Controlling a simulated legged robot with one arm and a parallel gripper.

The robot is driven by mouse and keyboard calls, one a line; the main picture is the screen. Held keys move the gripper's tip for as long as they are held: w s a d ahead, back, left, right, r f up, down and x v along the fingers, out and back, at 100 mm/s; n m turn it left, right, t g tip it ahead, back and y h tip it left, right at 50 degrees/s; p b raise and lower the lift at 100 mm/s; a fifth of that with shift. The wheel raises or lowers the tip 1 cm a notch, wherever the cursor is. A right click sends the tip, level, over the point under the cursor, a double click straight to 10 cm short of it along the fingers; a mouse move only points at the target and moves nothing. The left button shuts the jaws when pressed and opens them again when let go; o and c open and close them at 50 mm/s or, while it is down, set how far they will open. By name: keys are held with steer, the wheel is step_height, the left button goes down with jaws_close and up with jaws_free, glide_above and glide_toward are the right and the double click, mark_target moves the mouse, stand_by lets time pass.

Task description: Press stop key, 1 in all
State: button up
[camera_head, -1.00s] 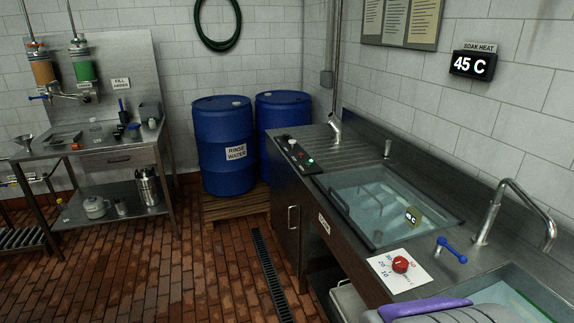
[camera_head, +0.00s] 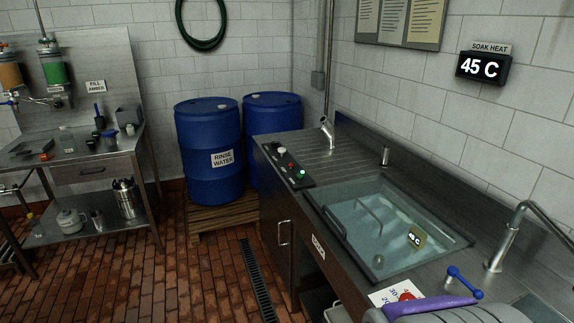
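A dark control panel (camera_head: 285,164) is set along the left edge of the steel sink counter. It carries a pale round knob (camera_head: 282,152), a small red key (camera_head: 290,166) and a lit green key (camera_head: 301,174). Their labels are too small to read, so I cannot confirm which is the stop key. A grey and purple part, likely mine, shows at the bottom edge, right of centre, well apart from the panel. My gripper's fingertips are not visible.
A glass-covered water tank (camera_head: 385,225) lies beside the panel. A blue lever (camera_head: 463,282), a bent tap (camera_head: 507,240) and a partly covered red dial (camera_head: 408,297) are nearer. Blue barrels (camera_head: 208,150) stand behind on a pallet. Brick floor (camera_head: 190,275) is clear left of the counter.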

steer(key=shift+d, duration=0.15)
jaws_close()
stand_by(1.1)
